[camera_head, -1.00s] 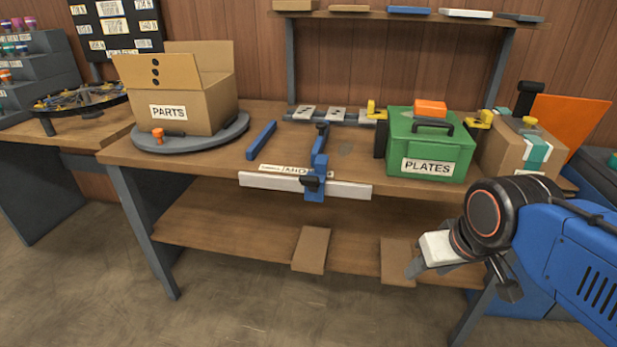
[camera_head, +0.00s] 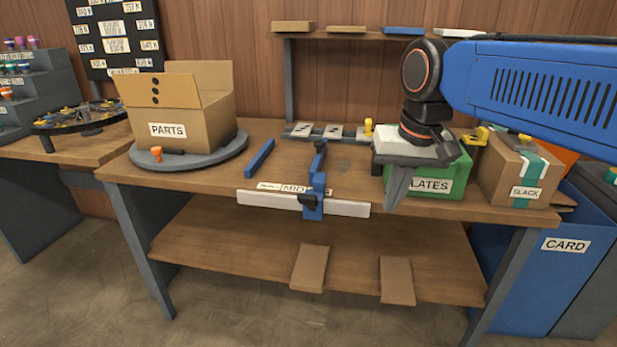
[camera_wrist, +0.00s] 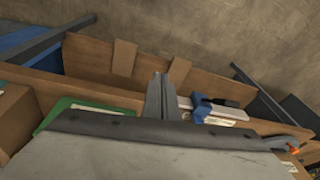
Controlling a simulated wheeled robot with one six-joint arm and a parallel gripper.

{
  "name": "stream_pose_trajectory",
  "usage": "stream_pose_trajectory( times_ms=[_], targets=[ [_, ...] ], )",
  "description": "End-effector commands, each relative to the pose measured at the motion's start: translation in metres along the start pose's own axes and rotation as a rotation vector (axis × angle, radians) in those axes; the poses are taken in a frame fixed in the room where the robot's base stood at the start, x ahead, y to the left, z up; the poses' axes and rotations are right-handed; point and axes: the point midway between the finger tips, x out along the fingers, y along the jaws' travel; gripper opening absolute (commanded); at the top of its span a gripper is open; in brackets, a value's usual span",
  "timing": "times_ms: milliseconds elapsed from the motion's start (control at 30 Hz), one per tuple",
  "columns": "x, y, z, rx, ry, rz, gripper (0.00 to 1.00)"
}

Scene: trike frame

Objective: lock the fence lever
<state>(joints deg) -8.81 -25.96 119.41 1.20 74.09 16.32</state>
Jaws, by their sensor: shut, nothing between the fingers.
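The blue fence (camera_head: 319,178) stands on the bench's front edge, over a long white rail (camera_head: 347,208). Its dark lever or knob (camera_head: 308,201) is on the front face of the blue block; whether it is locked I cannot tell. The blue fence block also shows in the wrist view (camera_wrist: 204,109), right of my fingers. My gripper (camera_head: 393,204) is shut and empty, pointing down in front of the green PLATES box (camera_head: 456,181), to the right of the fence and apart from it. In the wrist view my gripper (camera_wrist: 160,80) hides part of the bench and rail.
A PARTS carton (camera_head: 190,110) sits on a grey turntable at the left. A loose blue bar (camera_head: 260,157) lies left of the fence. The floor before the bench is clear.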

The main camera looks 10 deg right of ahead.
Motion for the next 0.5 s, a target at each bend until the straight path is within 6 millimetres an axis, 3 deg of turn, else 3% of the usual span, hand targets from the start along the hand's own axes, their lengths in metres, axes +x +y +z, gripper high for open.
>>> stream_pose_trajectory(
  times_ms=[100, 500],
  targets=[
    [-0.016, -0.02, -0.024, 0.022, -0.038, 0.002, 0.0],
    [-0.058, -0.089, -0.091, 0.104, -0.162, 0.03, 0.0]
  ],
)
